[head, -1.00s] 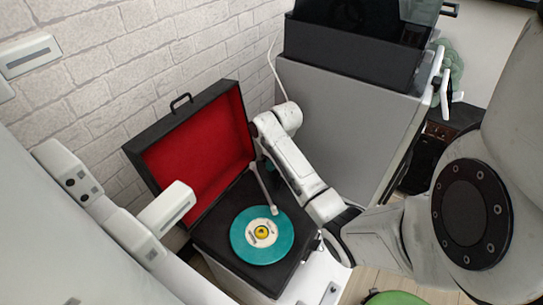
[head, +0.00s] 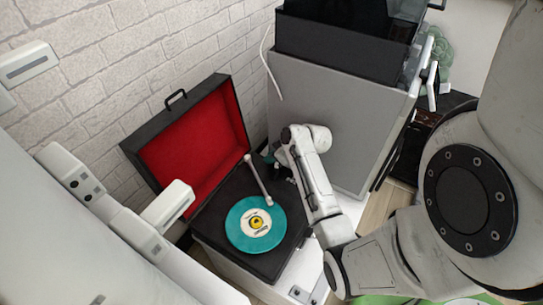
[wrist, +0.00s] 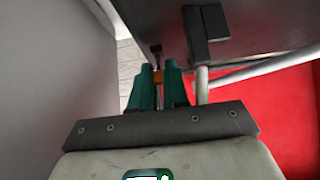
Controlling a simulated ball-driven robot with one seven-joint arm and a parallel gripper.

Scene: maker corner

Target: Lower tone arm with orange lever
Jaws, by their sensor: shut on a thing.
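The record player (head: 208,222) stands open, its red-lined lid (head: 195,135) raised against the wall side. A teal record (head: 240,238) with a pale label lies on it. The white tone arm (head: 258,180) reaches from the back of the deck, its head over the record's upper right edge; I cannot tell whether it touches. In the wrist view, my gripper (wrist: 160,70) has teal fingers closed on the small orange lever (wrist: 158,77). In the head view, my wrist covers the lever, and only a bit of teal finger shows beside the deck's back right corner.
A large grey cabinet (head: 335,110) with a black-topped machine (head: 345,40) stands close behind my arm on the right. A white brick wall is behind the lid. In the wrist view, the tone arm's pale tube (wrist: 255,70) runs close by the right finger.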

